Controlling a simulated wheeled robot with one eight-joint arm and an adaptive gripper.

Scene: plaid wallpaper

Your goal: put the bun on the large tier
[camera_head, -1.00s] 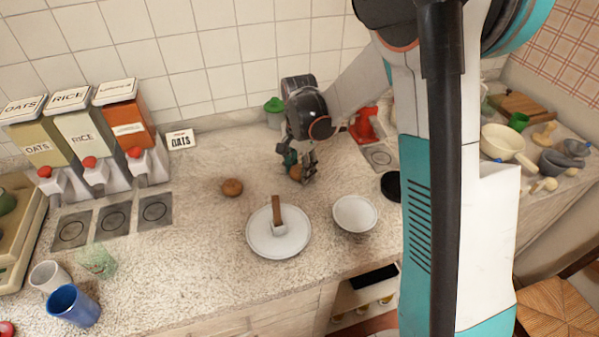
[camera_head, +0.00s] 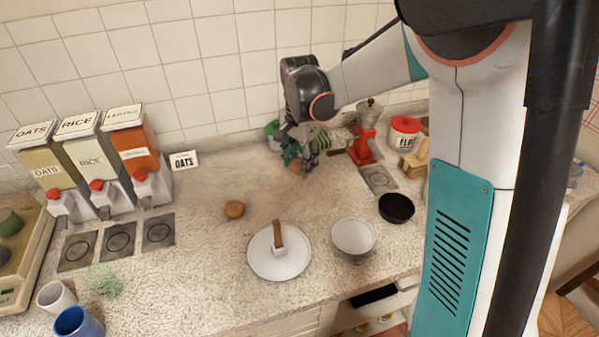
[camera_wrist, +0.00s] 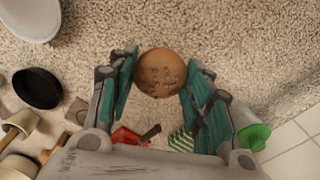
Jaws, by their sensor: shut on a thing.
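My gripper (camera_head: 303,158) is at the back of the counter, its fingers closed around a round brown bun (camera_wrist: 160,72). The bun shows between both fingertips in the wrist view, and partly behind the fingers in the head view (camera_head: 295,168). It appears to be above the counter, though the height is hard to judge. A second brown bun (camera_head: 234,209) lies loose on the counter.
A red grinder (camera_head: 364,145), a black dish (camera_head: 396,208) and a red-and-white jar (camera_head: 404,133) stand right of my gripper. A green-lidded container (camera_head: 273,134) is close behind it. Dispensers (camera_head: 92,158) and cups (camera_head: 78,322) are at left. The counter between gripper and plate is clear.

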